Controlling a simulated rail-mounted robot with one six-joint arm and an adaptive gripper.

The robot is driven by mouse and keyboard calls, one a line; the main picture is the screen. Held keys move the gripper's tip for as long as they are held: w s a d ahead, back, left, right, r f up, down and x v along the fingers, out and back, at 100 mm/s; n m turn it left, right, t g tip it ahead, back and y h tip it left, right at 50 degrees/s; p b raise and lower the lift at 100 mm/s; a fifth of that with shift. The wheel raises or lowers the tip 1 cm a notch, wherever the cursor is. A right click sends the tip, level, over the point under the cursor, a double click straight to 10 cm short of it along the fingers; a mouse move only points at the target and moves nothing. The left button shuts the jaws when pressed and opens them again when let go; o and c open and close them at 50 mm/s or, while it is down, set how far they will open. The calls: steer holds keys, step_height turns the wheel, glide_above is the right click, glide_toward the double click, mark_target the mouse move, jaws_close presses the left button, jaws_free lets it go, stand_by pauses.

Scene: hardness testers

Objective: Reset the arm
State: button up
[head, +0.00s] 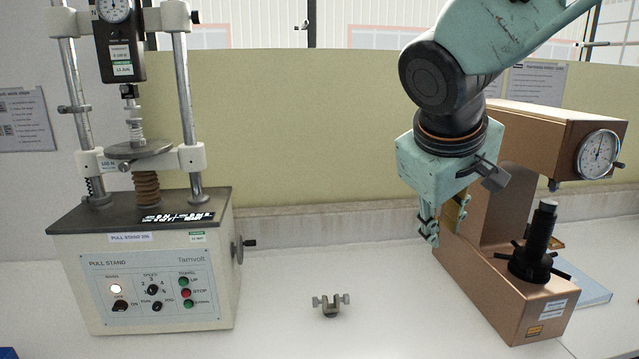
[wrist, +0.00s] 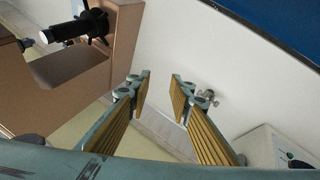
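My gripper (head: 442,222) hangs from the teal arm at the right of the head view, pointing down above the white bench, just left of the copper-coloured hardness tester. In the wrist view my gripper (wrist: 160,82) shows its two ribbed fingers apart, with nothing between them. It is open and empty. A small grey clamp (head: 331,305) stands on the bench, below and left of my gripper in the head view. The clamp (wrist: 207,98) also shows in the wrist view, partly behind the right finger.
The pull stand (head: 150,262) stands at the left. The hardness tester (head: 490,290) with its dial (head: 598,154) and dark spindle stands close to the right of my gripper. A blue flat item (head: 588,290) lies behind it. A yellowish panel (head: 300,130) closes the back. Bench around the clamp is clear.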

steer(key=s+a+f+m+g+y, duration=0.1)
steer(key=s+m, duration=0.1)
steer(key=s, duration=1.2)
steer(key=s+f+m+y, duration=0.2)
steer(key=s+m, duration=0.1)
steer(key=s, duration=1.1)
steer(key=shift+s+a+f+g, duration=0.15)
steer(key=shift+s+a+g, duration=0.2)
steer(key=shift+s+g, duration=0.05)
